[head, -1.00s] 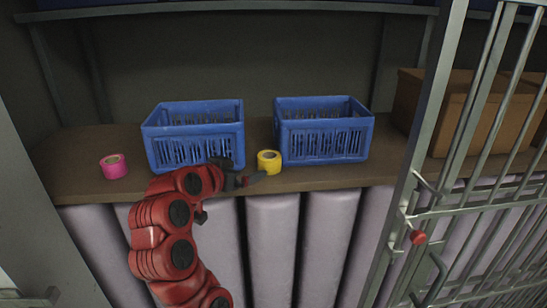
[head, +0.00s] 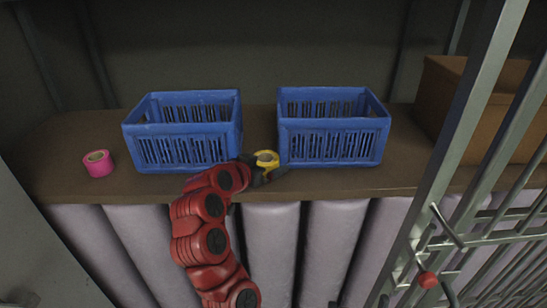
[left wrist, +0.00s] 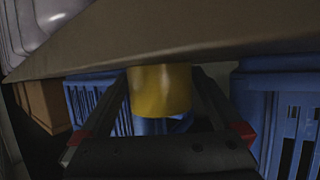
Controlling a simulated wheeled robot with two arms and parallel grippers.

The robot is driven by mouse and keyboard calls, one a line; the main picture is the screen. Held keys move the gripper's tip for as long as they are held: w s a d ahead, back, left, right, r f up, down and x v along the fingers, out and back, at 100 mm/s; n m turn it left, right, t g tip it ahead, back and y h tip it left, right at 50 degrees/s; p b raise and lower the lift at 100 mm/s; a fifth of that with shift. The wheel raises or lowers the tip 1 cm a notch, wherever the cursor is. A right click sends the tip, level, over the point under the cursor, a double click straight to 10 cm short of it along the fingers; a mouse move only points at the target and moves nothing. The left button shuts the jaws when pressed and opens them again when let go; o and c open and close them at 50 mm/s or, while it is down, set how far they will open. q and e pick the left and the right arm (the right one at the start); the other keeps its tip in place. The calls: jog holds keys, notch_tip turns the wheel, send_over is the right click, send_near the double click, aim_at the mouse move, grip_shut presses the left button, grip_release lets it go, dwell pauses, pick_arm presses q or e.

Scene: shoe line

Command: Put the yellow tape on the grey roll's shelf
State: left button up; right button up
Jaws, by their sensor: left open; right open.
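The yellow tape (head: 268,156) stands on the brown shelf (head: 330,181) near its front edge, between the two blue crates. It also shows in the left wrist view (left wrist: 160,88), between my two fingers. My left gripper (head: 272,174) is open, low at the shelf, with its fingers at either side of the tape. I cannot tell whether they touch it. The fingers partly hide the tape's lower part in the head view. No grey tape roll can be made out. My right gripper is in neither view.
Blue crates stand left (head: 185,150) and right (head: 335,145) of the tape. A pink tape (head: 98,164) lies far left. Cardboard boxes (head: 445,95) and a metal barred gate (head: 455,150) are at the right. Pale upright cylinders (head: 270,240) stand below the shelf.

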pick_arm(q)
jog(key=shift+v, duration=0.8)
jog(key=shift+c, duration=0.7)
jog(key=shift+s+a+r, duration=0.15)
jog(key=shift+s, duration=0.05)
jog(key=shift+c, duration=1.3)
jog(key=shift+w+f, duration=0.2)
jog(key=shift+w, duration=0.05)
jog(key=c, duration=0.8)
jog(key=shift+d, duration=0.25)
